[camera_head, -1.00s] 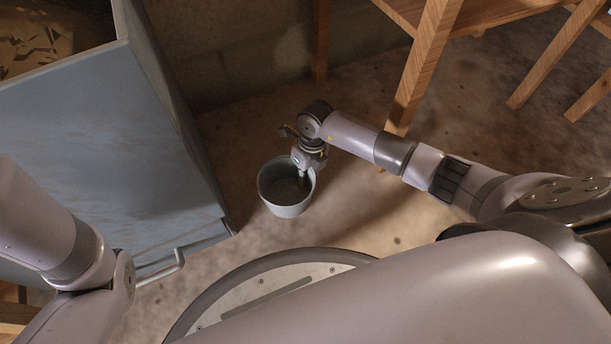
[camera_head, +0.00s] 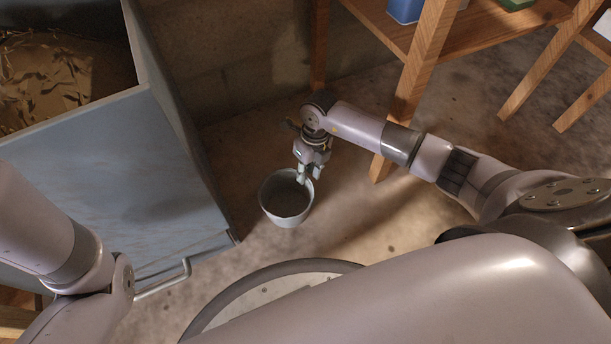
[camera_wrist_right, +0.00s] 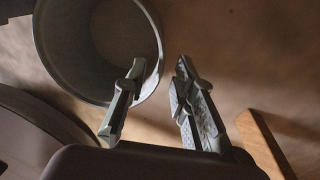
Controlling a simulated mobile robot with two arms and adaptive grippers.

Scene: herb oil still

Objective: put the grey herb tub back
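The grey herb tub (camera_head: 287,219) stands upright on the floor between the blue-grey bin and the wooden shelf. Its inside is dark in the head view. The tub's rim and inside (camera_wrist_right: 85,45) fill the upper left of the right wrist view, and it looks empty there. My right gripper (camera_head: 309,176) is at the tub's far right rim. In the right wrist view my right gripper (camera_wrist_right: 160,68) is open, one finger overlapping the tub's opening and the other outside the rim. I cannot tell whether either touches the wall. My left gripper is not in view.
The large blue-grey bin (camera_head: 110,160) at left holds brown dried leaves (camera_head: 45,80) and has a metal handle (camera_head: 165,280) low at its front. A wooden shelf (camera_head: 425,55) at upper right carries a blue container (camera_head: 405,10). Floor (camera_head: 375,235) to the tub's right is clear.

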